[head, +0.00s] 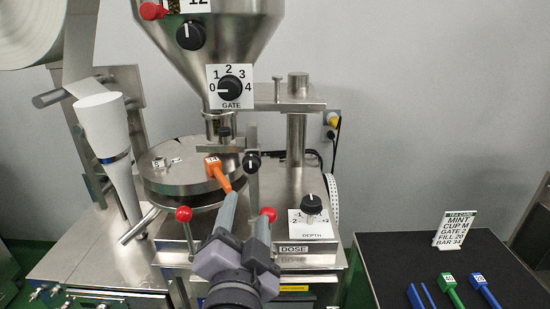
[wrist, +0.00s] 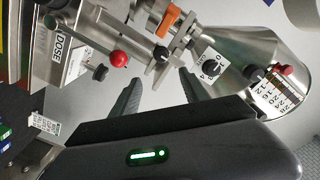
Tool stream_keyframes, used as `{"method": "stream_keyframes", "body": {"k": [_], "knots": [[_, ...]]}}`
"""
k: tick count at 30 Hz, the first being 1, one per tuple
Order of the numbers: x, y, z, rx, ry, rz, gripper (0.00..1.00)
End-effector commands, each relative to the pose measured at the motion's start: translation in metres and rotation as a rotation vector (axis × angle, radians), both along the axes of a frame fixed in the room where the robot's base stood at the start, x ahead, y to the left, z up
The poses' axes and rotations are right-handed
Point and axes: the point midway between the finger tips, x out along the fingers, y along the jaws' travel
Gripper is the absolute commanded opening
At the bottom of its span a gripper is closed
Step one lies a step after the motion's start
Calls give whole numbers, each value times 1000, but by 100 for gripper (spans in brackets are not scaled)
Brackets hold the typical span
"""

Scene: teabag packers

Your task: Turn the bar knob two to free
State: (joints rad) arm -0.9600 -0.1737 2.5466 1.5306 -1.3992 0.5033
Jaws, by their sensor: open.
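A small black knob with a white mark (head: 252,163) sits on the upright metal bar (head: 252,185) beside the round plate; I take it for the bar knob, but no label shows. It also appears in the wrist view (wrist: 162,54), beyond the fingertips. My gripper (head: 246,207) is open and empty, below and in front of this knob in the head view. In the wrist view its two dark fingers (wrist: 160,80) are spread wide, with the knob roughly between their lines and apart from them. Which way the mark means free cannot be told.
An orange-handled piece (head: 216,170) lies on the round plate (head: 165,165) close left. Two red ball levers (head: 183,214) (head: 267,214) flank the gripper. The GATE dial (head: 230,88) is above, the DEPTH dial (head: 311,205) to the right. A dark table (head: 395,255) holds coloured tools.

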Motion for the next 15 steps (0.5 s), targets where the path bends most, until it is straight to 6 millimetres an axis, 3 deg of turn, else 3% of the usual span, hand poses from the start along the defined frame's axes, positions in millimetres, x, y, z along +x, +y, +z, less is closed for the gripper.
{"method": "stream_keyframes", "body": {"k": [9,15], "knots": [[91,-6,-1,0,2,-5,53],[140,-7,-1,-1,2,-2,53]]}}
